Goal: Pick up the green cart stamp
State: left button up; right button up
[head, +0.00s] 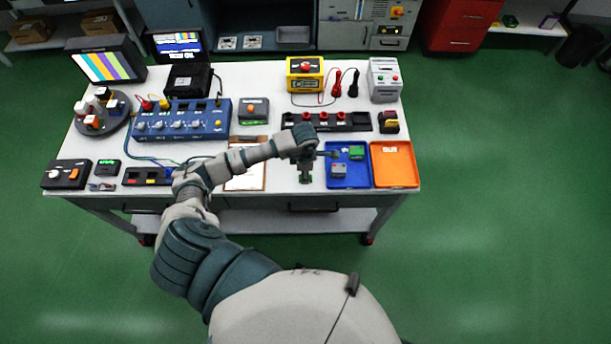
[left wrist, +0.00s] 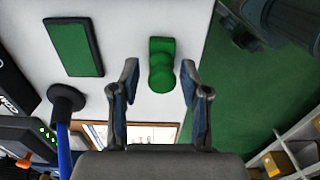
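The green cart stamp (left wrist: 161,65) stands on the white table in the left wrist view, with a round knob and a blocky base. My left gripper (left wrist: 160,72) is open, its two fingers spread on either side of the stamp in this view, without visible contact. In the head view my left gripper (head: 304,157) is over the table's front part, left of the blue tray, and largely covers the stamp's area. A green pad with a dark rim (left wrist: 73,47) lies left of the stamp in the wrist view. My right gripper is not in view.
The blue tray (head: 350,182) holds small items, and an empty orange tray (head: 395,165) is beside it. A clipboard (head: 245,181) lies left of the gripper. A black strip with red knobs (head: 358,122) is behind. The table's front edge is close.

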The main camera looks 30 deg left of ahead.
pick_arm(q)
jog(key=shift+a, duration=0.2)
grip_shut()
jog(key=shift+d, duration=0.2)
jog(key=shift+d+r, duration=0.1)
jog(key=shift+d, duration=0.05)
jog(key=shift+r, duration=0.5)
notch_tip(320, 180, up, 2)
jog(key=shift+r+b, duration=0.1)
jog(key=shift+b, duration=0.25)
jog(key=s+d+r+b, duration=0.1)
jog(key=s+d, duration=0.1)
jog(key=d, duration=0.5)
jog(key=s+d+b, duration=0.1)
jog(key=d, duration=0.7)
jog(key=shift+s+d+r, duration=0.25)
jog(key=shift+s+r, duration=0.1)
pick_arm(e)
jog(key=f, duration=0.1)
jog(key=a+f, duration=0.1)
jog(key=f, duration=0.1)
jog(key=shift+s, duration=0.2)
